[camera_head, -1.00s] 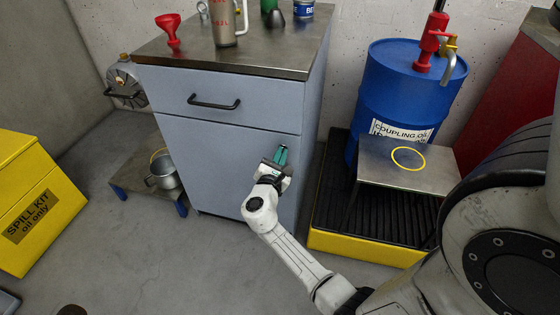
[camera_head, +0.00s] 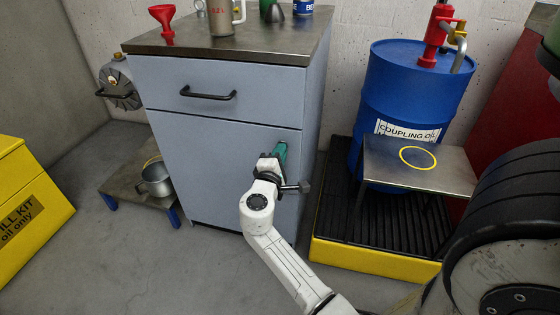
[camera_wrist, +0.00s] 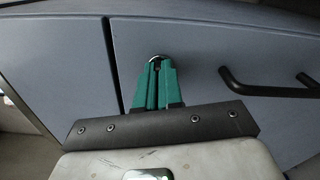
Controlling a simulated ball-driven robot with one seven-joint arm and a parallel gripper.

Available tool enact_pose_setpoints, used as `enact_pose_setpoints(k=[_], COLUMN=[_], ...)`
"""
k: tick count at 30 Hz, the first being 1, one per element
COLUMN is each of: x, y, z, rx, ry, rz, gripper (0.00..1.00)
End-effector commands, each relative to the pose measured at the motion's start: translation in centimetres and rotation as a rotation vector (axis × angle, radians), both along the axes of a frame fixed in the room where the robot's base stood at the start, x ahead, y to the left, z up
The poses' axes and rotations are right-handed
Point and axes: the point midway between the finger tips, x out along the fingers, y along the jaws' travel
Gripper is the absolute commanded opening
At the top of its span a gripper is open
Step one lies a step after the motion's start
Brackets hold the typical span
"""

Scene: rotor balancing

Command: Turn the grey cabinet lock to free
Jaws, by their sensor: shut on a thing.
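The grey cabinet (camera_head: 215,160) stands in the middle of the head view, with its lower door closed. My gripper (camera_head: 281,148) has teal fingers and reaches the upper right part of that door. In the wrist view my gripper (camera_wrist: 157,72) has its fingers nearly together, their tips at the door face. The lock (camera_wrist: 157,59) shows there as a small round silver rim with a dark middle, at the fingertips. The fingers are shut on its key or knob, which they mostly hide. The lock is hidden by my gripper in the head view.
A black drawer handle (camera_head: 208,95) is above the door. A blue drum (camera_head: 405,100) and a low metal stand (camera_head: 425,180) are over a yellow spill tray (camera_head: 375,258) to the right. A low stool with a metal pot (camera_head: 156,180) is at left. Floor in front is clear.

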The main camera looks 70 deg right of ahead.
Motion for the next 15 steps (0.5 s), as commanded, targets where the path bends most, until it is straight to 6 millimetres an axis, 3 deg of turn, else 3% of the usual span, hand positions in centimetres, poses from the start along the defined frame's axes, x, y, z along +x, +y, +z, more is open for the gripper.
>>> enact_pose_setpoints(k=[15], x=[-0.08], y=[-0.04], z=[-0.27], rx=[0.020], ry=[-0.239], rz=[-0.003], gripper=[0.00])
